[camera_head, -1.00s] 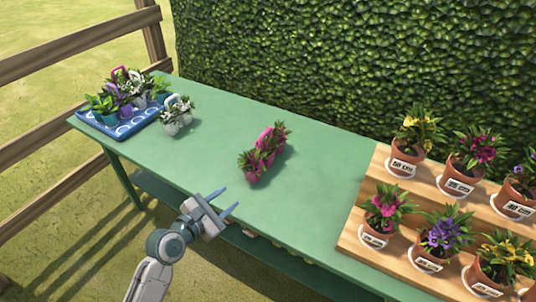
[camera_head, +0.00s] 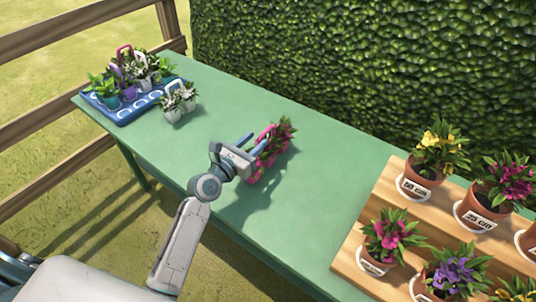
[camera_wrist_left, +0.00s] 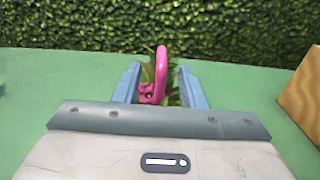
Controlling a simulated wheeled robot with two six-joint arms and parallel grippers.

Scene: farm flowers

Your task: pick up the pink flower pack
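The pink flower pack (camera_head: 281,136) stands on the green table, with a pink handle and pink flowers among green leaves. My left gripper (camera_head: 258,143) is at the pack, and its arm hides part of it. In the left wrist view the pink handle (camera_wrist_left: 161,68) stands upright between the two blue fingers of the gripper (camera_wrist_left: 163,84). The fingers are apart, with gaps on both sides of the handle. The lower part of the pack is hidden behind the gripper body. My right gripper is not in view.
A blue tray (camera_head: 125,115) with potted plants sits at the table's left end, with a white flower pack (camera_head: 176,104) beside it. A wooden stepped stand (camera_head: 350,258) with several labelled pots is at the right. The green table (camera_head: 300,190) is clear between. A hedge stands behind.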

